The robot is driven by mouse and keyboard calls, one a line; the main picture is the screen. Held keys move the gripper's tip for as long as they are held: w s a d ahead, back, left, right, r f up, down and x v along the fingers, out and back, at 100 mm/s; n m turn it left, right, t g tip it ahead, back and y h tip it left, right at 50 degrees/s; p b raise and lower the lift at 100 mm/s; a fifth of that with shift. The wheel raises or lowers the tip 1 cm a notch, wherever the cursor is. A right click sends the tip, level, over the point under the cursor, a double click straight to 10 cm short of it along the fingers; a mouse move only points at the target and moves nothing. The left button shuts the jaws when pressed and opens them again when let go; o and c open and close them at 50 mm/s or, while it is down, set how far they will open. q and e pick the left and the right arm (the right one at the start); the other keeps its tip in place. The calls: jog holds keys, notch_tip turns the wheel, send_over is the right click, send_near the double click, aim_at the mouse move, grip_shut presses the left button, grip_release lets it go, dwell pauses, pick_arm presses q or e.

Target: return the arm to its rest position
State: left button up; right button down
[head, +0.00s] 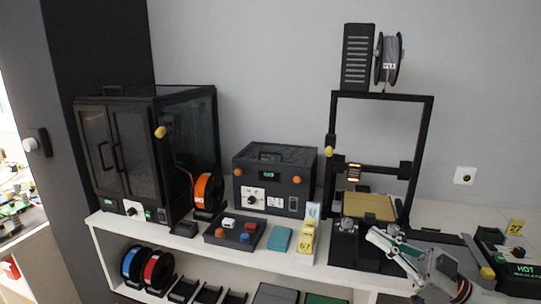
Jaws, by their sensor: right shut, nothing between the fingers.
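My right gripper (376,238) comes in at the lower right, its pale fingers pointing up and left in front of the 3D printer. It is shut and empty. Part of my right arm is cut off by the bottom edge of the picture. My left gripper is not in view.
An open-frame printer (428,150) with a gold bed (369,206) stands close behind the gripper. A black box marked HOT (520,270) is at the right. A black cabinet (140,150), a control box (274,180) and an orange spool (203,190) stand on the white shelf (225,254).

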jog(key=s+a+f+m+t+h, duration=0.25)
jog(key=f+m+t+h, duration=0.35)
jog(key=f, duration=0.9)
jog(key=s+f+m+g+h, duration=0.1)
jog(key=s+f+g+h, duration=0.2)
jog(key=s+f, duration=0.6)
jog(key=s+a+f+m+g+h, duration=0.1)
jog(key=s+f+h, duration=0.6)
jog(key=f, duration=1)
jog(key=s+m+g, duration=0.1)
jog(key=s+g, duration=0.1)
jog(key=s, duration=0.1)
jog(key=shift+s+f+m+g+h, duration=0.15)
jog(key=shift+f+m+g+h, duration=0.15)
jog(key=shift+h, duration=0.1)
jog(key=shift+a, duration=0.15)
